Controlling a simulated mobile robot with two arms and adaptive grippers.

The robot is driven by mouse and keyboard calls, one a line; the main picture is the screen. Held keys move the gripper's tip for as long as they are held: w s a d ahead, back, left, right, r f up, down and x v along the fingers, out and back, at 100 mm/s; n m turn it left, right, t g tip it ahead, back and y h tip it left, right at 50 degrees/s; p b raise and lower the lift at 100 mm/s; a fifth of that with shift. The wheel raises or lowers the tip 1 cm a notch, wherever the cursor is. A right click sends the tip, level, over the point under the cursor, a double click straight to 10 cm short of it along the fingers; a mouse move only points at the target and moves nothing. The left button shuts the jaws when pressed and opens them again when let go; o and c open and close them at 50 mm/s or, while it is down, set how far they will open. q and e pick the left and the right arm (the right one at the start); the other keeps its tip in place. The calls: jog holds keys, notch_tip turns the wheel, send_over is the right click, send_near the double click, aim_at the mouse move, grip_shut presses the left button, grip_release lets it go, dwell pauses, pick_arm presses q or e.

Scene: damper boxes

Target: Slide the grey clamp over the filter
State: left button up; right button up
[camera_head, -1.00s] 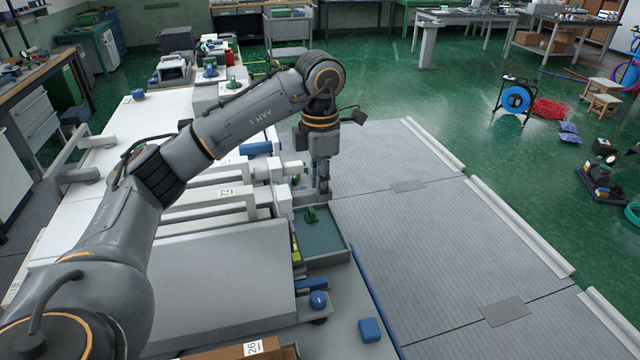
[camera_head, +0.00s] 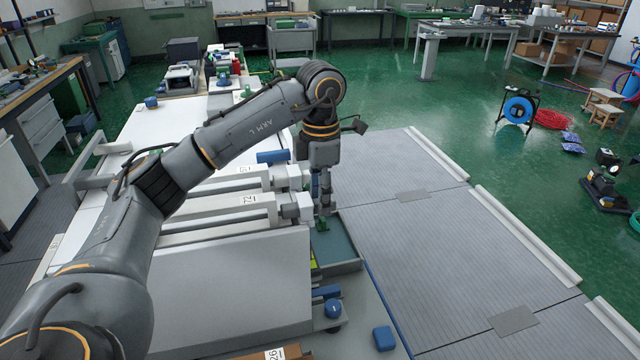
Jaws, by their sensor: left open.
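My left gripper (camera_head: 325,203) points down by the front ends of the long white damper boxes, above the back part of a shallow dark green tray (camera_head: 350,265). Its fingers are small here and I see nothing held between them; it is open. Light grey blocks (camera_head: 290,210) sit on the end of the box labelled 72 (camera_head: 235,205), just left of the gripper. Similar blocks (camera_head: 288,178) are on the box behind. I cannot tell which part is the grey clamp or the filter. A small green part (camera_head: 322,223) shows just below the fingertips. My right gripper is out of view.
A blue block (camera_head: 273,156) lies behind the boxes. A wide grey platform (camera_head: 445,250) to the right is bare. My left arm crosses over the boxes and hides some of them.

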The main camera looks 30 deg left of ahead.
pick_arm(q)
notch_tip(320, 180, up, 12)
dwell(0.6)
jog(key=shift+s+f, duration=0.1)
jog(key=shift+f, duration=0.05)
dwell(0.3)
